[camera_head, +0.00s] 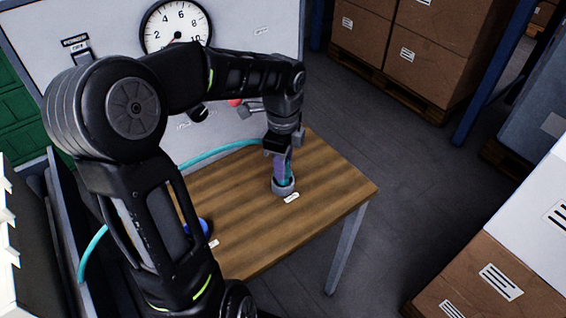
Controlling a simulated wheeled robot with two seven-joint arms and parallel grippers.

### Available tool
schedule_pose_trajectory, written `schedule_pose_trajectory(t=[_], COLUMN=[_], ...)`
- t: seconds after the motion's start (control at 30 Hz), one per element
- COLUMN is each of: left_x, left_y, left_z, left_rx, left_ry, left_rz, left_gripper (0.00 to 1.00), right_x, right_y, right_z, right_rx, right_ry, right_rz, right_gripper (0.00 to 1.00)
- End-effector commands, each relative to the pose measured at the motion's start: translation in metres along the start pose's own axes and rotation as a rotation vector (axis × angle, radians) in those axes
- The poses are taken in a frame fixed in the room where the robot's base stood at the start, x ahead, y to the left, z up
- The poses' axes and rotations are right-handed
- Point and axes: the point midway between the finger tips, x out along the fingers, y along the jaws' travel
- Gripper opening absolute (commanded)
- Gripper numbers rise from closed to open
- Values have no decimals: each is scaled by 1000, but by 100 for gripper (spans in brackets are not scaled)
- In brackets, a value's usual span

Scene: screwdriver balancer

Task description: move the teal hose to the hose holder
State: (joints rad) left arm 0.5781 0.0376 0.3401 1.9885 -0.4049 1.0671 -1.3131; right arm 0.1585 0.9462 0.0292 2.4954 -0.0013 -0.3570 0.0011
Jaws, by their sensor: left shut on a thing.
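The teal hose (218,152) runs from the lower left, behind my left arm, and arches over the wooden table to my left gripper (281,152). My left gripper points down and is shut on the hose's end piece, which shows purple and teal (284,169) below the fingers. This end piece stands about upright at a grey ring-shaped holder (284,189) near the table's right part. Its lower tip looks to be inside the ring, but how deep it sits is hidden. My right gripper is out of view.
The wooden table (330,190) is clear right of the holder. A blue round part (204,227) with a small label is partly behind my left arm. A white panel with a dial gauge (176,25) stands behind. Cardboard boxes (430,50) stand beyond the floor.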

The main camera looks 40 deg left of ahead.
Motion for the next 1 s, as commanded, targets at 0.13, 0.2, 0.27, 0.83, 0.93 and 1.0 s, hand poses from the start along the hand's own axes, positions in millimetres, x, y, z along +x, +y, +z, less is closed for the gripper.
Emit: schedule_pose_trajectory(t=[0.13, 0.2, 0.27, 0.83, 0.93, 1.0], left_x=[5, 7, 9, 19, 19, 19], left_y=[0, 0, 0, 0, 0, 0], left_z=[0, 0, 0, 0, 0, 0], left_rx=[0, 0, 0, 1, 0, 0], left_ry=[0, 0, 0, 0, 0, 0], left_rz=[0, 1, 1, 0, 0, 0], left_gripper=[0, 0, 0, 0, 0, 0], right_x=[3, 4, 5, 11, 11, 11], right_y=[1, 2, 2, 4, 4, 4], right_z=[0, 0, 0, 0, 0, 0], right_rx=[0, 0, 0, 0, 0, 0], right_ry=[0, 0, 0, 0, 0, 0], right_rz=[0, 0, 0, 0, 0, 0], right_gripper=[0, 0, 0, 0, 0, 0])
